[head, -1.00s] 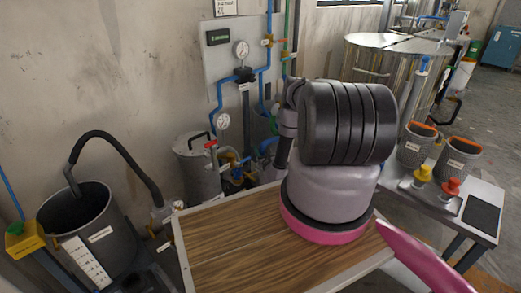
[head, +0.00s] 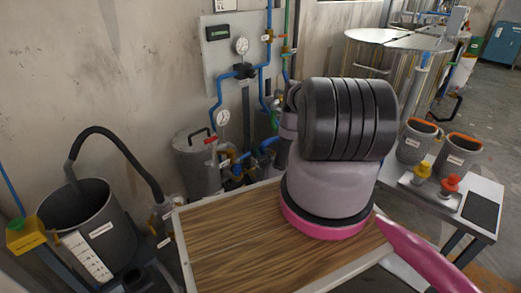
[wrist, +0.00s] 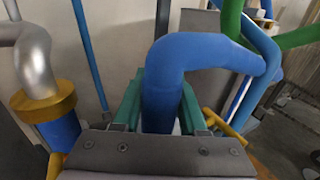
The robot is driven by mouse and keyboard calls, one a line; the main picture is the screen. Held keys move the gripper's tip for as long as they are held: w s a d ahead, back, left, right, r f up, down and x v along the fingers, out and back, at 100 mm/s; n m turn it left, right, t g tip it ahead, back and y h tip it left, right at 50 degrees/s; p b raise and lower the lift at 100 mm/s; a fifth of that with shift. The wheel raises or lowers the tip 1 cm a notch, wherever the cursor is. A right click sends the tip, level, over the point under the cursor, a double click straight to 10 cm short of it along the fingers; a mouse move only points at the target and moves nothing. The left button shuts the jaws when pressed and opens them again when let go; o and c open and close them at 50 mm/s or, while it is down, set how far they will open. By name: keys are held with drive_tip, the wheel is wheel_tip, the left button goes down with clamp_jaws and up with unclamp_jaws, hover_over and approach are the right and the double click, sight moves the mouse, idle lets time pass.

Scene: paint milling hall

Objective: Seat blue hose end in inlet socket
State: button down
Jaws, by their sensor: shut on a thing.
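In the wrist view, a thick blue hose (wrist: 205,50) rises between the teal jaw pads of my gripper (wrist: 160,105) and bends over to the right. The pads press it from both sides, so my gripper is shut on it. The hose's lower end is hidden behind the dark gripper body, and I cannot make out the inlet socket. In the head view my own arm covers the gripper. Blue pipework (head: 268,145) shows just left of my arm, but I cannot tell whether it includes the held hose.
A brass-coloured collar (wrist: 42,101) on a silver pipe stands left of the jaws. A green pipe (wrist: 300,36) and a yellow handle (wrist: 222,122) are close on the right. In the head view, a grey drum (head: 197,170) stands by the wall and grey pots (head: 417,142) sit on a right-hand bench.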

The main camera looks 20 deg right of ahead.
drive_tip(key=shift+c, duration=1.9)
unclamp_jaws()
drive_tip(key=shift+s, duration=0.1)
drive_tip(key=s, duration=0.3)
drive_tip(key=s+a, duration=0.1)
drive_tip(key=s, duration=0.6)
drive_tip(key=shift+s+a, duration=0.2)
drive_tip(key=shift+s, duration=0.05)
